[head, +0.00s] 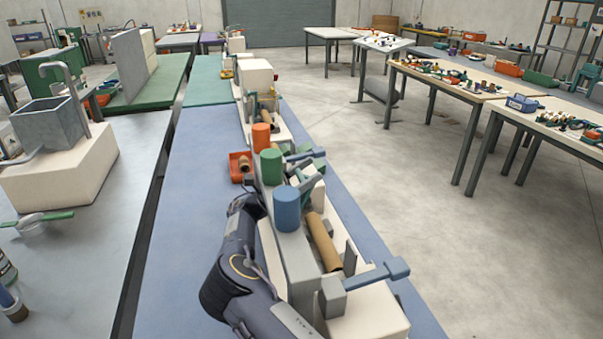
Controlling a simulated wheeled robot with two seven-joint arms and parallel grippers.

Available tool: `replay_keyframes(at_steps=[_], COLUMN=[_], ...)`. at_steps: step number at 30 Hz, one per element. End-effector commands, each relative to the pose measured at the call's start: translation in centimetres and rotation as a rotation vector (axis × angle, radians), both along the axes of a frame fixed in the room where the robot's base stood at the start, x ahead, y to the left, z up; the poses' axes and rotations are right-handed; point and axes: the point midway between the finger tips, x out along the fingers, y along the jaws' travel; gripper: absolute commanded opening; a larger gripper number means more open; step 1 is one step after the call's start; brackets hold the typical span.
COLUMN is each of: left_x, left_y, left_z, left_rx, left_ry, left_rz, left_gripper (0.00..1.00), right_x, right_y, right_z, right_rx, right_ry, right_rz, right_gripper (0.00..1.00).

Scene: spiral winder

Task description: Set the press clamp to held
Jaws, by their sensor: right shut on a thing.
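The winder on the blue bench carries a blue cylinder (287,209), a green cylinder (271,167) and an orange cylinder (261,138). A brown cardboard tube (324,243) lies beside the blue one. A blue lever (372,277) juts right from a grey block (333,297) at the near end. Another blue lever (304,155) sits farther back. I cannot tell which part is the press clamp. My right gripper (251,203) is at the winder's left side, by the blue cylinder. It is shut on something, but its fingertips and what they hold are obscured. My left gripper is not in view.
A red tray (237,178) with a brown roll stands left of the winder. The blue bench top (190,220) is clear on the left. A grey table (95,245) with a white block (62,172) stands farther left. Open floor lies to the right.

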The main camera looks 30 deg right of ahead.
Motion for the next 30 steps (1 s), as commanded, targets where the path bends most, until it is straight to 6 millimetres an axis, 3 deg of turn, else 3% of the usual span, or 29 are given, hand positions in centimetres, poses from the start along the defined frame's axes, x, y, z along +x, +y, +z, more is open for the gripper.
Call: replay_keyframes(at_steps=[1,2,7,17,30], left_x=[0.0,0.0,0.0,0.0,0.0], left_y=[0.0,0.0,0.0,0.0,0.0], left_z=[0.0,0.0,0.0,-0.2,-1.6], left_rx=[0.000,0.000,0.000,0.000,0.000], left_ry=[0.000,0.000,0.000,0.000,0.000], left_rz=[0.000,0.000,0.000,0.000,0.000], left_gripper=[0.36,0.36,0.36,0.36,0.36], right_x=[-0.1,-0.1,-0.1,0.1,1.5], right_y=[-0.2,-0.2,-0.2,0.3,5.7], right_z=[-0.3,-0.4,-0.3,-0.5,-4.0], right_rx=[0.002,0.002,0.002,0.001,0.001], right_ry=[0.004,0.004,0.004,0.004,0.004], right_rz=[-0.006,-0.006,-0.005,-0.001,-0.001], right_gripper=[0.23,0.65,0.85,0.85,0.85])
